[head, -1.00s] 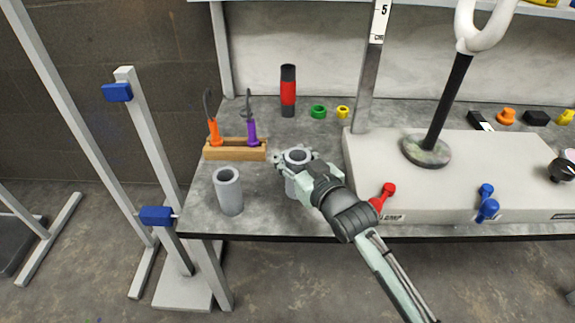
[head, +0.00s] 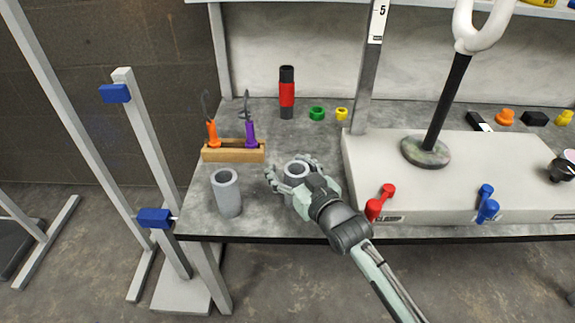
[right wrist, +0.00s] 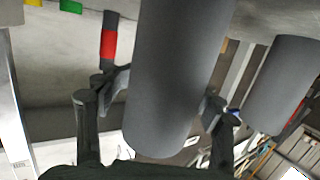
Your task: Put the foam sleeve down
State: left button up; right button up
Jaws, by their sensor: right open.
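A grey hollow foam sleeve (head: 289,182) stands upright on the bench top, left of the white bench unit. My right gripper (head: 293,170) is open, with its fingers spread on either side of this sleeve. In the right wrist view the sleeve (right wrist: 175,75) fills the middle, between the two dark fingers (right wrist: 160,100); the fingers look clear of a firm hold. A second grey sleeve (head: 227,193) stands upright to the left; it also shows at the right of the right wrist view (right wrist: 278,85). My left gripper is not in view.
A wooden holder (head: 233,155) with orange-handled and purple-handled hooks stands behind the sleeves. A red and black cylinder (head: 287,92), a green ring (head: 317,113) and a yellow ring (head: 342,113) are farther back. The white unit (head: 460,170) with red and blue levers bounds the right.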

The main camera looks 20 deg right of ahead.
jog(key=shift+r, duration=0.15)
jog(key=v, duration=1.2)
